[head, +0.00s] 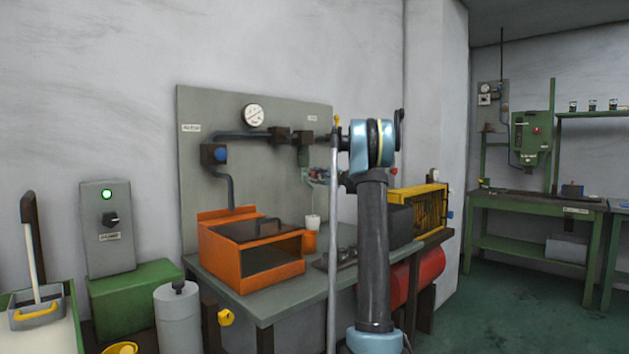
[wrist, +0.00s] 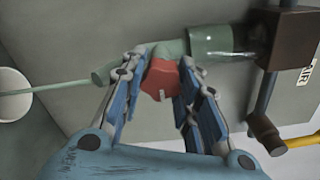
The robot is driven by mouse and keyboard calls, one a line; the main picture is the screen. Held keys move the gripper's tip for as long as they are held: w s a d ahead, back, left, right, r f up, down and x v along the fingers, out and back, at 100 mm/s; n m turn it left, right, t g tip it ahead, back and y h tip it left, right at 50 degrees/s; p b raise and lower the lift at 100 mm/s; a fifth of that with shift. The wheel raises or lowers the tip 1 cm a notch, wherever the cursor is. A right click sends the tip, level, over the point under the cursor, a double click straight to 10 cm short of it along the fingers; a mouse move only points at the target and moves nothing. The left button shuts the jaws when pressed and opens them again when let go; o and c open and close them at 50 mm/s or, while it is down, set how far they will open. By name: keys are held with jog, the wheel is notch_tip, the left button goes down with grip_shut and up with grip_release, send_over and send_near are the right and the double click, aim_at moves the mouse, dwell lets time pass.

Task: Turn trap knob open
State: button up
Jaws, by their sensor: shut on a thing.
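The trap knob (wrist: 168,80) is red and faceted, with a small pale mark, and shows in the wrist view below the trap's green fitting (wrist: 172,47). My gripper (wrist: 162,72) has its blue fingers on both sides of the knob and is shut on it. In the head view my gripper (head: 320,176) is at the trap in front of the grey panel, mostly behind my arm; the knob is too small to make out there. The trap's glass part (wrist: 215,42) and dark block (wrist: 283,35) lie to the right in the wrist view.
A white cup (head: 312,222) stands under the trap. An orange box (head: 250,255) with a dark lid sits on the bench to the left. Dark pipes and a round gauge (head: 254,115) are on the panel (head: 215,105). A yellow-framed unit (head: 440,195) stands at right.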

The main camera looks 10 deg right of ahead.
jog(key=shift+d+f, duration=0.15)
jog(key=o, duration=1.1)
jog(key=shift+w, duration=0.15)
jog(key=v, duration=1.2)
jog(key=shift+f, duration=0.1)
